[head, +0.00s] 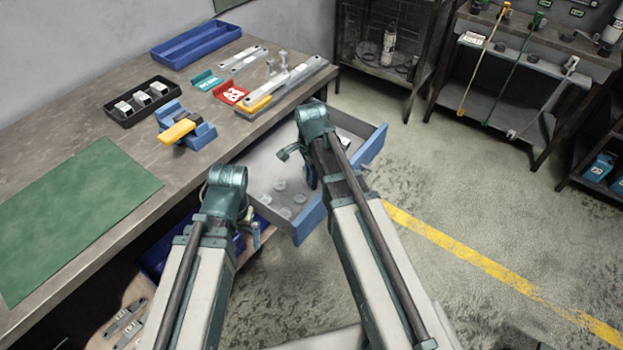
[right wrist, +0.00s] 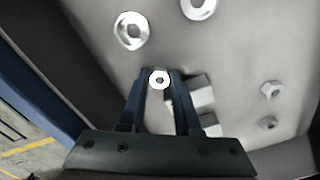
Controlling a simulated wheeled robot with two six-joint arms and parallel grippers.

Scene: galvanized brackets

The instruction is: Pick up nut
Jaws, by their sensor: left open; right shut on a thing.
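My right gripper (right wrist: 159,78) is shut on a small bright piece with a central hole, the nut (right wrist: 159,81), held between its fingertips. In the right wrist view the grey drawer floor lies behind it. Two hex nuts (right wrist: 270,88) lie to the right, and two larger washers (right wrist: 131,30) lie above. In the head view my right arm reaches over the open blue-edged drawer (head: 372,150), and the held nut cannot be made out there. My left gripper (head: 254,232) is open at the drawer's near left corner, mostly hidden behind its arm.
Grey blocks (right wrist: 203,90) lie beside the right fingers. Open floor lies right of the drawer.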

